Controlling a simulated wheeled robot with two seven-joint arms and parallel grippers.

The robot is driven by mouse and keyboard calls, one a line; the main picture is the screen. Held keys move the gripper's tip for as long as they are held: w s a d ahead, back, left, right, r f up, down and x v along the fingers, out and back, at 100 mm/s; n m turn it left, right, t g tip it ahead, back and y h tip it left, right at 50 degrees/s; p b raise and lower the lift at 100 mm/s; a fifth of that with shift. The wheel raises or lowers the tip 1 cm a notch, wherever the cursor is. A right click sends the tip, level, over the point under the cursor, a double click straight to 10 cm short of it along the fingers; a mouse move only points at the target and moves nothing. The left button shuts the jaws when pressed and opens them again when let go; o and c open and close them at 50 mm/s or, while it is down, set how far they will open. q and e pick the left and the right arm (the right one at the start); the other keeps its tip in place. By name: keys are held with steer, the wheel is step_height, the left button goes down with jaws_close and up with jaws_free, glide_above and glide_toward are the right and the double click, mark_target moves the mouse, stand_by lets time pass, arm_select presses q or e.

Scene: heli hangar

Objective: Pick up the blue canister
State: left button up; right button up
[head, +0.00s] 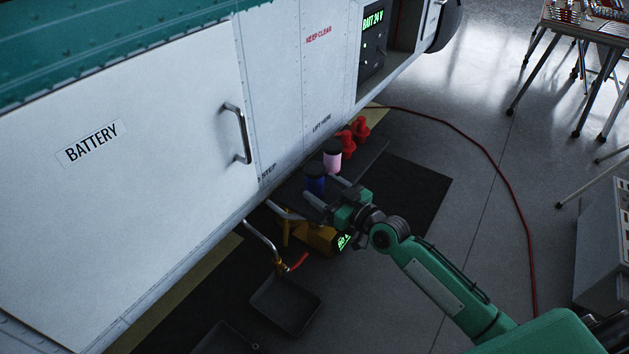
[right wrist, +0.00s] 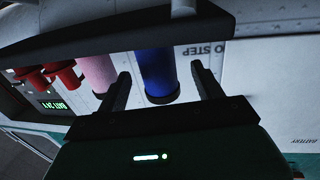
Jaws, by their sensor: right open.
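The blue canister (head: 316,186) has a dark lid and stands upright on a dark step beside the helicopter's white side. In the right wrist view, which is upside down, the blue canister (right wrist: 158,70) shows between my two fingers, with a gap on each side. My right gripper (head: 322,188) is open and empty, its fingers pointing towards the canister. In the head view the gripper hides the canister's lower part. Whether the canister is fully between the fingertips or just beyond them, I cannot tell. My left gripper is not in view.
A pink canister (head: 332,161) with a dark lid stands close behind the blue one. Red objects (head: 348,142) stand farther along the step. The white helicopter panel (head: 165,130) is close on the left. A yellow device (head: 314,238) and a dark tray (head: 286,304) are below.

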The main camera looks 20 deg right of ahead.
mark_target(309, 174)
steer(key=shift+w+a+r, duration=0.1)
steer(key=shift+w+a, duration=0.1)
steer(key=shift+w, duration=0.2)
steer(key=x, duration=0.2)
steer(key=r+x, duration=0.1)
steer(key=x, duration=0.1)
steer(key=shift+w+p, duration=0.35)
steer(key=shift+w, duration=0.1)
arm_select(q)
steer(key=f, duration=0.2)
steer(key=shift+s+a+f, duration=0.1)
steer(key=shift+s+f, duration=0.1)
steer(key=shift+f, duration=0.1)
arm_select(e)
steer(key=shift+c, duration=0.4)
steer(key=c, duration=1.1)
